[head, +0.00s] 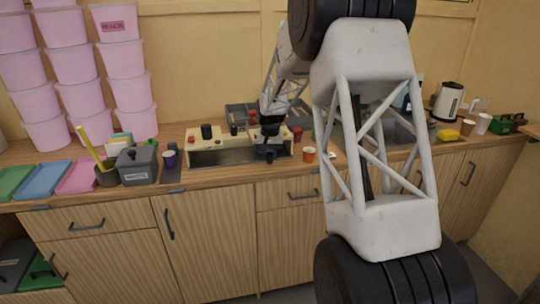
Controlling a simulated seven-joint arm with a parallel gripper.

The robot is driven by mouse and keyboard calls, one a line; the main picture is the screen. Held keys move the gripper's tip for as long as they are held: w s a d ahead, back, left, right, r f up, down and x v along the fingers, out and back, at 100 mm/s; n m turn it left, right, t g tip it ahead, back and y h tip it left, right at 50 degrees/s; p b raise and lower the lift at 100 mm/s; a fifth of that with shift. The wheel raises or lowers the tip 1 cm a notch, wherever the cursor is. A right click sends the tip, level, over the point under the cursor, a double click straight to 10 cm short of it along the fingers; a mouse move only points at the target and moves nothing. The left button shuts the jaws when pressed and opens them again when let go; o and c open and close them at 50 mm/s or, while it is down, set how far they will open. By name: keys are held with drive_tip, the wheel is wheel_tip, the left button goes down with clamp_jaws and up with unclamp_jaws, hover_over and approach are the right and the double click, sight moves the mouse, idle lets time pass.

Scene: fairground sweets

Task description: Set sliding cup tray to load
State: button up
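A cream machine (214,142) stands on the wooden counter at the middle. It has a black round part on top at its left and a dark recess along its front, where a sliding tray could be; I cannot make out the tray or its setting. My gripper (268,152) is dark and small in the head view. It is at the right end of the machine, in front of or touching it; I cannot tell which. Its fingers are too small to show whether they are open, and my gripper and arm hide the machine's right part.
An orange cup (309,155) stands right of the machine. Coloured trays (40,178) and stacked pink tubs (72,70) fill the far left. A kettle (448,101) stands at the right.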

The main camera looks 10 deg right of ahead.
clamp_jaws()
drive_tip(key=a, duration=1.1)
drive_tip(key=shift+a, duration=0.25)
drive_tip(key=o, duration=0.7)
unclamp_jaws()
drive_tip(key=shift+c, duration=0.2)
drive_tip(key=shift+r, duration=0.15)
wheel_tip(320, 180, up, 8)
drive_tip(key=shift+f, duration=0.25)
